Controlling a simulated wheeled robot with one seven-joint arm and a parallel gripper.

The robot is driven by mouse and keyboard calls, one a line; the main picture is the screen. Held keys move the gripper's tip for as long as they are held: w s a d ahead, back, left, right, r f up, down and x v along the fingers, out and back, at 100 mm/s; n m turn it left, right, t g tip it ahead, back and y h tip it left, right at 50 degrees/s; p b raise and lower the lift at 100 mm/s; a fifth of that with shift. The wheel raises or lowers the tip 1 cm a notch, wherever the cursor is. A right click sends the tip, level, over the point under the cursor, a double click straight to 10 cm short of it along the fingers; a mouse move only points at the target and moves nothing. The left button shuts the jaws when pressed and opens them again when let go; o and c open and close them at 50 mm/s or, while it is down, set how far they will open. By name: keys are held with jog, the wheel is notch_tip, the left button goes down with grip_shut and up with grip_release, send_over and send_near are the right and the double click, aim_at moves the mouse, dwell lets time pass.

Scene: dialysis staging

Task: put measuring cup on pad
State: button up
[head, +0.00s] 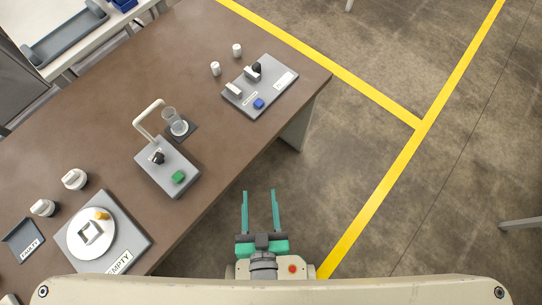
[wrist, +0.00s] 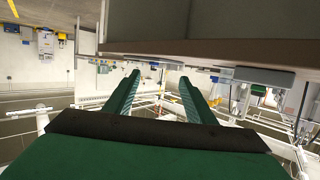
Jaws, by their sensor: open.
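A clear measuring cup (head: 169,114) stands on the brown table in the head view, beside a white bent spout. Its base appears to rest on a small dark square pad (head: 190,135); I cannot tell whether another surface is meant as the pad. My gripper (head: 260,192) is open and empty, out over the floor beyond the table's near edge, to the lower right of the cup and apart from it. In the wrist view my two green fingers (wrist: 163,88) are parted with nothing between them. I cannot make out the cup there.
The spout's grey base (head: 167,176) has a green button. A grey board (head: 277,90) with a blue button lies at the table's far end, near two small white cylinders. A plate marked EMPTY (head: 133,240) and a tray marked FAULTY (head: 22,238) lie lower left.

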jog(key=s+d+r+h, duration=0.1)
jog(key=s+d, duration=0.2)
jog(key=s, duration=0.2)
jog(key=shift+r+m, duration=0.35)
jog(key=shift+m, duration=0.05)
jog(key=c, duration=0.5)
jog(key=shift+a, duration=0.1)
